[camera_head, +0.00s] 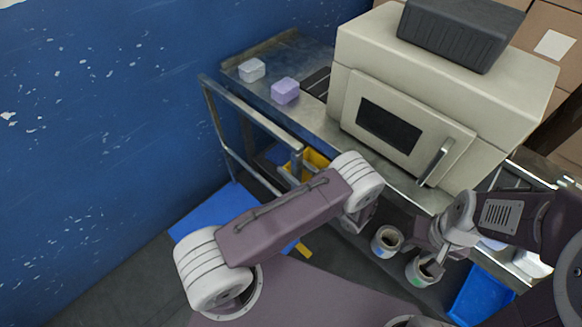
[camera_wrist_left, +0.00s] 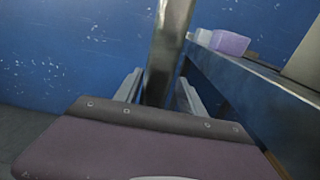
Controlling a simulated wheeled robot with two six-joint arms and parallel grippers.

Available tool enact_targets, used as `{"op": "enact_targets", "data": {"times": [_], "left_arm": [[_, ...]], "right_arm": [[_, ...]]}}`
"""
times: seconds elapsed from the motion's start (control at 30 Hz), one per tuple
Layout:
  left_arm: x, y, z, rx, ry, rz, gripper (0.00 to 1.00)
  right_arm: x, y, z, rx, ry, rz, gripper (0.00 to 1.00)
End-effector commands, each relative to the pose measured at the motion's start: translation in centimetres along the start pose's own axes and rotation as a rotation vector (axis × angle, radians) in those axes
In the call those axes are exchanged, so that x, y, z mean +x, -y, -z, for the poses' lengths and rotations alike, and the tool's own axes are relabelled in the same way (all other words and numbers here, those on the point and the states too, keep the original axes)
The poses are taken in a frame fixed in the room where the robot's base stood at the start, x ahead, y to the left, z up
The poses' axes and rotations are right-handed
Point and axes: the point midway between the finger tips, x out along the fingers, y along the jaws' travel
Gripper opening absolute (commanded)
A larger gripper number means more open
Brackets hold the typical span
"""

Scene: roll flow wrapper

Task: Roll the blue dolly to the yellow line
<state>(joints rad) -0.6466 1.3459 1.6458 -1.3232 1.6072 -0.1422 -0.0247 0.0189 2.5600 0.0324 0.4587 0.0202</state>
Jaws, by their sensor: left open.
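The blue dolly shows as a flat blue deck (camera_head: 212,208) low by the wall, with a grey metal push handle (camera_head: 250,112) rising over it. My left arm covers part of the deck. My left gripper (camera_wrist_left: 159,86) is open in the left wrist view, with a metal bar (camera_wrist_left: 167,45) standing between its fingers; I cannot tell if they touch. In the head view its fingers are hidden behind my arm. A short yellow strip (camera_head: 304,250), perhaps the yellow line, shows on the floor beside my arm. My right gripper (camera_head: 434,262) is by a green-ringed roll; its jaw state is unclear.
A metal table (camera_head: 310,118) carries a beige machine (camera_head: 400,110), a lilac block (camera_head: 285,91) and a pale block (camera_head: 251,69). A yellow bin (camera_head: 317,160) is below. Rolls (camera_head: 387,241) and a blue bin (camera_head: 480,296) are at lower right. The blue wall is at left.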

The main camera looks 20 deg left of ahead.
Motion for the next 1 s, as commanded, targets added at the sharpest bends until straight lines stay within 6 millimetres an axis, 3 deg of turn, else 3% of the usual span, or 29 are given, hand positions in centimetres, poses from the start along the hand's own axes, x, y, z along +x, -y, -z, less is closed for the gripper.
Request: {"op": "enact_targets", "data": {"times": [0.23,0.6,1.0], "left_arm": [[-0.9,0.0,0.1,0.001,0.001,0.001,0.47],[-8.3,0.1,0.1,0.0,0.0,0.003,0.47],[-9.1,0.1,0.1,0.002,0.0,-0.001,0.47]], "right_arm": [[0.1,0.0,0.0,0.0,0.0,0.0,0.34],[0.7,0.0,-0.1,0.0,0.0,0.0,0.34],[0.7,0.0,-0.1,0.0,0.0,0.0,0.34]]}}
